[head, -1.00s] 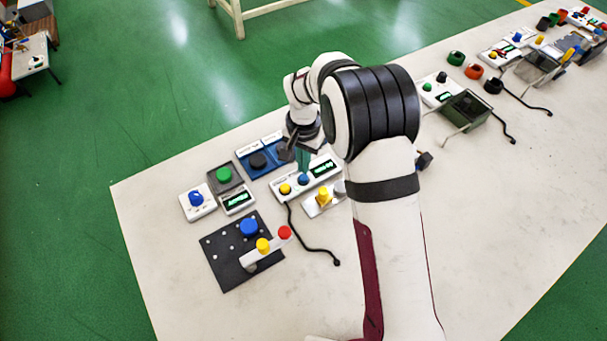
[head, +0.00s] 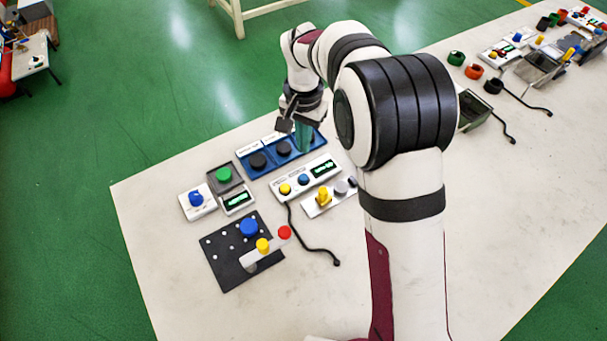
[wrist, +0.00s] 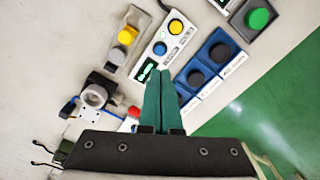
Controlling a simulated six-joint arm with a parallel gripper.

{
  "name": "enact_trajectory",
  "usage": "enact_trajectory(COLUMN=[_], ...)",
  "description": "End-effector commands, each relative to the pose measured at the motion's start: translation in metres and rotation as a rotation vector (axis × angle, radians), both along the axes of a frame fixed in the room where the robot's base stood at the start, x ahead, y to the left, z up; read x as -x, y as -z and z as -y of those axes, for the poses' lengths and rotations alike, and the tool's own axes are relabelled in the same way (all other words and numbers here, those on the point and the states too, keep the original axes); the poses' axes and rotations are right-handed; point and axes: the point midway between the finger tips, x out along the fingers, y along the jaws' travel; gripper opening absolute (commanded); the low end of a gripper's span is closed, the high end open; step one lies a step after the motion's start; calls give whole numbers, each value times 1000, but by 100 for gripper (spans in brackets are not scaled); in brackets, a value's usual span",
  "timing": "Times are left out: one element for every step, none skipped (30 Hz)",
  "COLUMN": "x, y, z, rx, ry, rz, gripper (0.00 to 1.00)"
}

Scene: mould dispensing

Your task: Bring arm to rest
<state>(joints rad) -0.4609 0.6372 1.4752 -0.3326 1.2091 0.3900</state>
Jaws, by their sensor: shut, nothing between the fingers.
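My gripper (head: 303,137) has teal fingers and points down above the back edge of the table, over the right end of the blue tray. In the wrist view its two fingers (wrist: 160,80) are together with nothing between them. The blue tray (head: 246,167) holds dark round pieces, which also show in the wrist view (wrist: 196,78). A gap between fingertips and tray cannot be measured. My arm hides part of the table's middle.
The white console (head: 300,190) with yellow and blue knobs stands in front of the tray. A black plate (head: 228,272) with a blue knob lies front left. A dark cable (head: 312,247) runs across the white table (head: 200,320). Stations and coloured rings stand at the back right.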

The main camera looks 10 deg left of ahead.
Motion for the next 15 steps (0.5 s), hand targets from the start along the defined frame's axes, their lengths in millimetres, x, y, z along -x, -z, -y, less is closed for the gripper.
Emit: enact_trajectory(x=[0,0,0,0,0,0,0,0,0,0,0,0,0,0,2], y=[0,0,0,0,0,0,0,0,0,0,0,0,0,0,-4], z=[0,0,0,0,0,0,0,0,0,0,0,0,0,1,5], rx=[0,0,0,0,0,0,0,0,0,0,0,0,0,0,-2], ry=[0,0,0,0,0,0,0,0,0,0,0,0,0,1,5], rz=[0,0,0,0,0,0,0,0,0,0,0,0,0,0,0], gripper=[0,0,0,0,0,0,0,0,0,0,0,0,0,0,0])
